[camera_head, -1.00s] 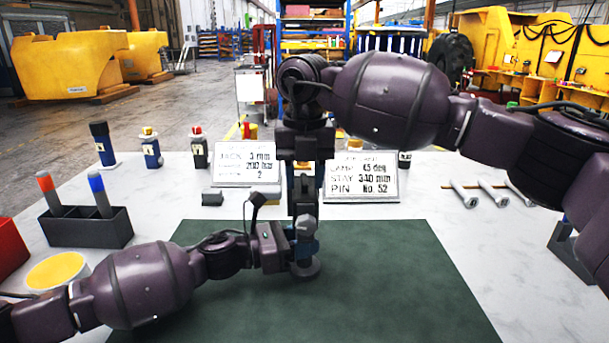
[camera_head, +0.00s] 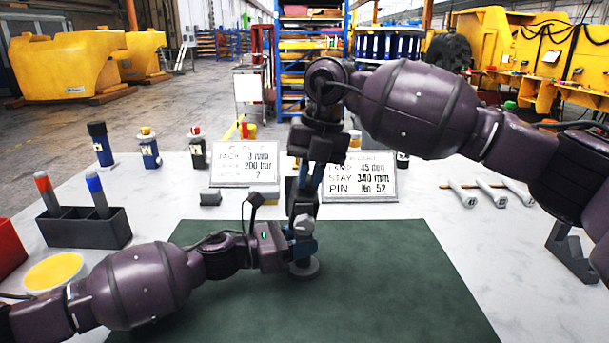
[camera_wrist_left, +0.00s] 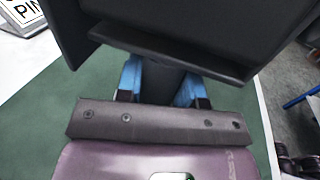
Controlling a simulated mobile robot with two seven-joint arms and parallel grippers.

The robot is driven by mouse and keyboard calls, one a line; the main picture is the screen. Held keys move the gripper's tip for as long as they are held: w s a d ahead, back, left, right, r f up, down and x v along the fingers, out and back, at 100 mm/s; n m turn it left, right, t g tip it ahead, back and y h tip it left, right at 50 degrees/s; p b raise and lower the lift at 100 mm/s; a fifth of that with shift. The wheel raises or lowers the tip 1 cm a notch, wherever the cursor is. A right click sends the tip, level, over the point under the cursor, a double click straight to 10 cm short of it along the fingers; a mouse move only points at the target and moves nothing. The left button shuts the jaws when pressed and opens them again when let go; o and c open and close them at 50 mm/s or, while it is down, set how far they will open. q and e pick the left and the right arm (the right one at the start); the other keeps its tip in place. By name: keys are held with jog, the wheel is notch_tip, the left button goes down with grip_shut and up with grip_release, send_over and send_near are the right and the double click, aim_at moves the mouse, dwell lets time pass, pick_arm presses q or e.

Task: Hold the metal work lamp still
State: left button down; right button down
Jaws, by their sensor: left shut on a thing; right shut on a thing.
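The metal work lamp stands at the centre of the green mat (camera_head: 390,270), mostly hidden by my grippers; its round dark base (camera_head: 304,269) shows on the mat. My left gripper (camera_head: 297,244) comes in level from the left and is shut on the lamp's lower part. In the left wrist view its blue fingertips (camera_wrist_left: 160,84) stand on both sides of a dark post. My right gripper (camera_head: 304,190) points down from above, tilted, and is shut on the lamp's upper part. A large dark block covers the top of the left wrist view; I cannot tell what it is.
Two white sign cards (camera_head: 245,163) and (camera_head: 360,177) stand behind the lamp. A dark bin (camera_head: 87,230) with red and blue handled tools is at left, near a yellow-topped round tub (camera_head: 55,272). The mat's front and right are clear.

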jog(key=shift+d+f+y, duration=0.3)
jog(key=shift+d+y, duration=0.2)
jog(key=shift+y, duration=0.55)
jog(key=shift+d+f+y, duration=0.25)
jog(key=shift+d+y, duration=0.25)
jog(key=shift+y, duration=0.6)
jog(key=shift+d+f+y, duration=0.3)
jog(key=shift+d+y, duration=0.2)
jog(key=shift+y, duration=0.55)
jog(key=c, duration=1.2)
grip_release()
jog(key=shift+o, duration=0.2)
jog(key=v, duration=1.2)
jog(key=shift+w, duration=0.25)
jog(key=shift+d, duration=0.1)
